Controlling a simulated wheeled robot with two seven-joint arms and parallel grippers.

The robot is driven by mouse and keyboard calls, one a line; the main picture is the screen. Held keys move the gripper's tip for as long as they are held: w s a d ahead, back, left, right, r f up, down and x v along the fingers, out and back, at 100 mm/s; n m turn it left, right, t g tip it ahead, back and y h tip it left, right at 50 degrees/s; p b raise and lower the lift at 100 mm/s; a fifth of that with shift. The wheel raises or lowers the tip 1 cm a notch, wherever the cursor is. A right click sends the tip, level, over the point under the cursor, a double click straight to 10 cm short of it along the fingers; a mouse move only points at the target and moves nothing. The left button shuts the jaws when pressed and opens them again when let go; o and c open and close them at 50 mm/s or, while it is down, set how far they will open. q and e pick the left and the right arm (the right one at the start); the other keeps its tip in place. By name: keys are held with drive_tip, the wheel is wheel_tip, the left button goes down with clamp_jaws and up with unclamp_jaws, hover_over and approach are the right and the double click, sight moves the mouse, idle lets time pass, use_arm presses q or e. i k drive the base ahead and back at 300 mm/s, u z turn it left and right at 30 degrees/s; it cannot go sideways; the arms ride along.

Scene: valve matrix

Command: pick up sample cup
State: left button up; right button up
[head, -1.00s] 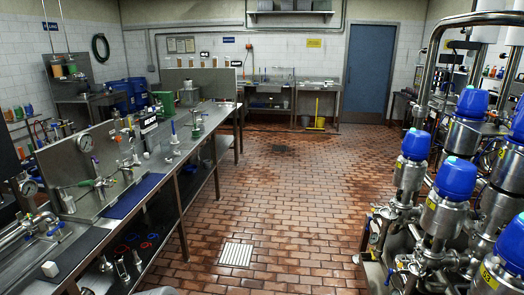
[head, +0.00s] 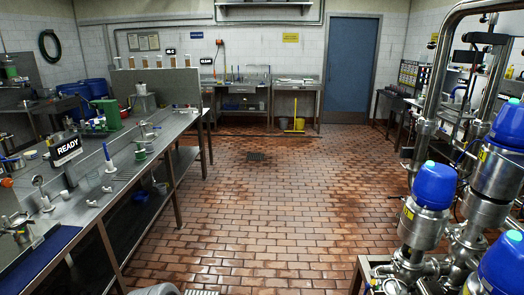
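I cannot single out the sample cup for certain. The long steel bench (head: 165,146) on the left holds several small items. Among them are a white upright piece with a blue top (head: 109,160), a clear glass-like vessel (head: 89,181) and a small green-based fitting (head: 140,153). Small pale containers (head: 30,155) sit at the left, too small to name. Neither of my grippers is in view.
Steel valves with blue caps (head: 434,185) stand close on the right. The tiled floor (head: 260,215) between bench and valves is clear.

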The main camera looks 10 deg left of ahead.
sight(93, 176)
drive_tip(key=u, duration=0.3)
drive_tip(key=i, duration=1.9)
drive_tip(key=u, duration=1.85)
drive_tip(key=i, duration=0.95)
drive_tip(key=u, duration=0.9)
